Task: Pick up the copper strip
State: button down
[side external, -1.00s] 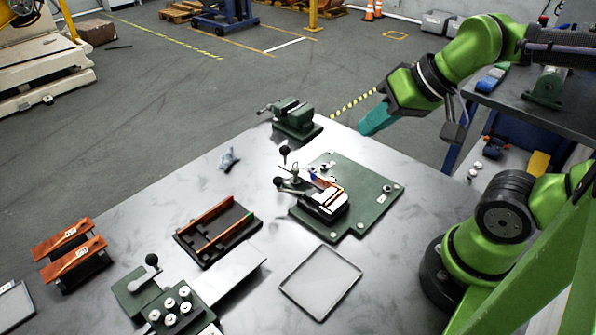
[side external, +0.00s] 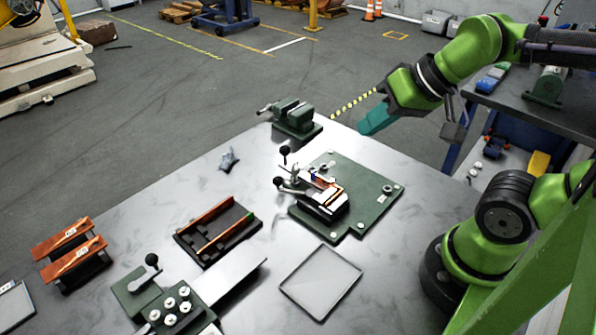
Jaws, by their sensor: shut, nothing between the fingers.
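My gripper (side external: 376,119), with teal fingers, hangs in the air above the table's far right edge. It is shut and empty, well apart from every copper piece. Two copper-coloured strips with small white labels lie side by side on dark supports at the left, the farther strip (side external: 62,237) and the nearer strip (side external: 76,258). Long narrow copper-coloured pieces (side external: 206,217) run along a black holder (side external: 207,257) left of the table's middle. A small copper-coloured piece (side external: 325,184) shows at the clamp fixture (side external: 325,205). Which of these is the task's strip I cannot tell.
The clamp fixture stands on a green plate (side external: 372,211) with upright black-knobbed levers. A green vise (side external: 293,117) stands at the back edge. An empty grey tray (side external: 320,282) lies in front. A green block with several round posts (side external: 172,305) is at the front left.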

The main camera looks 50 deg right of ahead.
jog(key=c, duration=1.8)
grip_release()
jog(key=shift+c, duration=0.2)
jog(key=o, duration=0.6)
jog(key=shift+f, duration=0.1)
jog(key=n+g+h, duration=0.2)
jog(key=n+g, duration=0.3)
jog(key=g, duration=0.2)
send_over(326, 183)
jog(key=w, duration=0.2)
notch_tip(326, 183, down, 15)
jog(key=shift+a, duration=0.15)
jog(key=shift+s+f, duration=0.15)
jog(key=shift+f, duration=2.65)
